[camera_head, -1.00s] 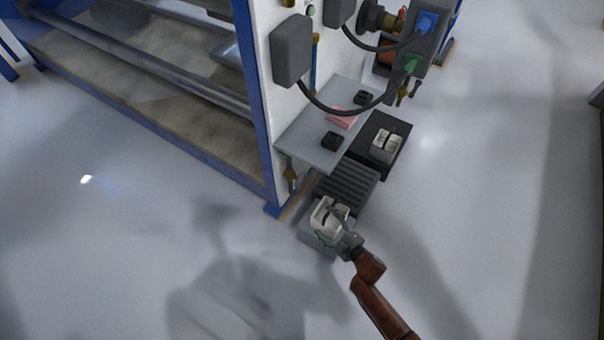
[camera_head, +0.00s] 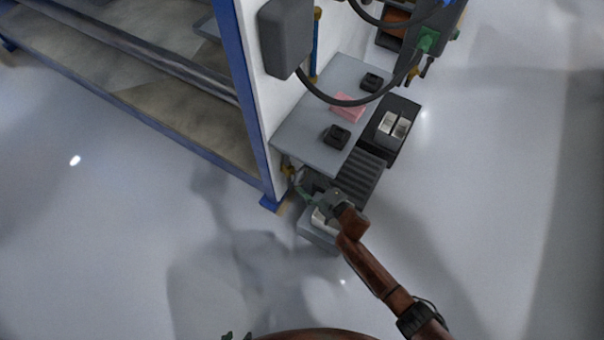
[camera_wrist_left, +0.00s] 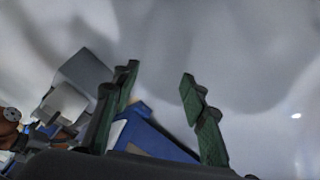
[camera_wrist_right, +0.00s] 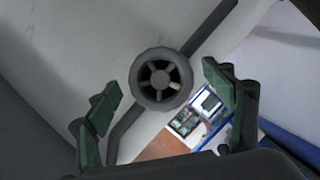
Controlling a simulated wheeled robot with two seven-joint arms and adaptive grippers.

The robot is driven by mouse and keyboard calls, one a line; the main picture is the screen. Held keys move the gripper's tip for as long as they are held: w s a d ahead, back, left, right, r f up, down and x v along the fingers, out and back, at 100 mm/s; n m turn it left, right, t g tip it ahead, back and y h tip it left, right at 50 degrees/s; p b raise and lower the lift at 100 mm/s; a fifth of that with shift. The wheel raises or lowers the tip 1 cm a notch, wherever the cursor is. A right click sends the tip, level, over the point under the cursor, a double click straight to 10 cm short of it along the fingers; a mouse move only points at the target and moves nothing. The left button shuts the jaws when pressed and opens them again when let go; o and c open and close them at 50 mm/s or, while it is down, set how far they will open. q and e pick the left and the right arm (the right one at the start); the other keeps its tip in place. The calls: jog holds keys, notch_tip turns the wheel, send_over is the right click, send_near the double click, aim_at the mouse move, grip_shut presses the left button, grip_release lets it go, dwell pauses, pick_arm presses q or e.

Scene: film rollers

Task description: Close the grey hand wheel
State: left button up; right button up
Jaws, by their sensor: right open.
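The grey hand wheel (camera_wrist_right: 161,79) is a round ring with several spokes. It shows in the right wrist view, face on, ahead of the fingers on a pale surface. I cannot make it out in the head view. My right gripper (camera_wrist_right: 164,85) is open, with one finger on each side of the wheel in the picture; I see no contact. In the head view my right gripper (camera_head: 302,187) is low by the corner post, near the shelf's front edge. My left gripper (camera_wrist_left: 160,82) is open and empty in the left wrist view; only its tips show at the head view's bottom edge.
A grey shelf (camera_head: 312,135) holds a pink block (camera_head: 348,107) and two small black parts. A grey box (camera_head: 318,232) stands on the floor under my right forearm, beside a ribbed grey unit (camera_head: 361,176). A blue post (camera_head: 252,100) borders the machine. The floor at left is clear.

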jog(key=shift+b+x, duration=0.3)
jog(key=shift+x, duration=0.6)
jog(key=shift+c, duration=0.5)
jog(key=c, duration=1.1)
